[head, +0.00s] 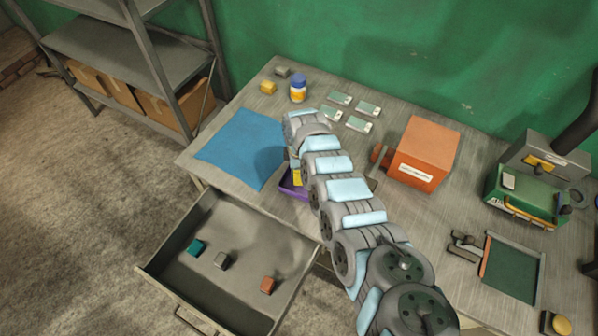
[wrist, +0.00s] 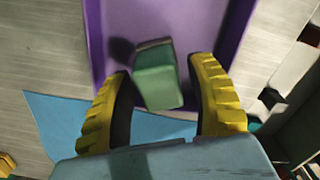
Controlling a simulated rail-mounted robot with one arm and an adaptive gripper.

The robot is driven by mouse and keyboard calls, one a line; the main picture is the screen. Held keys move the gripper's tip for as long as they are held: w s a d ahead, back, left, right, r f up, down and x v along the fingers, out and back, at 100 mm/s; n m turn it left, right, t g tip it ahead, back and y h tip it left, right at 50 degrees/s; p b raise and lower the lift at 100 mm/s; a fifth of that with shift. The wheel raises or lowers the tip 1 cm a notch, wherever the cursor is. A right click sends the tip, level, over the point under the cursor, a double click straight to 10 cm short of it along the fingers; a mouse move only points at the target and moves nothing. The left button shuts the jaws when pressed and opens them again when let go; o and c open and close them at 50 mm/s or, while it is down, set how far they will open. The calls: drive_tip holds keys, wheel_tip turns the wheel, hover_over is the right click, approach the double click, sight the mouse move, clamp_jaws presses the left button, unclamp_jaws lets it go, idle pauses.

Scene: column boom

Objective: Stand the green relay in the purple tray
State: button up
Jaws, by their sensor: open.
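The green relay (wrist: 158,75) is a small block inside the purple tray (wrist: 235,22) in the wrist view. It looks upright and slightly turned, and a dark shadow lies beside it. My gripper (wrist: 161,68) is open, with a yellow finger on either side of the relay and visible gaps between them. In the head view a corner of the purple tray (head: 292,188) shows beside my gripper (head: 296,174); my arm hides the rest of the tray and the relay.
A blue mat (head: 238,147) lies left of the tray. An open drawer (head: 200,285) below holds a teal block (head: 197,247), a grey block (head: 222,260) and a reddish block (head: 268,284).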

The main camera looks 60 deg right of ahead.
wheel_tip(320, 180, up, 4)
drive_tip(key=shift+w+r+p, duration=0.1)
drive_tip(key=shift+p, duration=0.3)
wheel_tip(320, 180, up, 8)
idle(0.4)
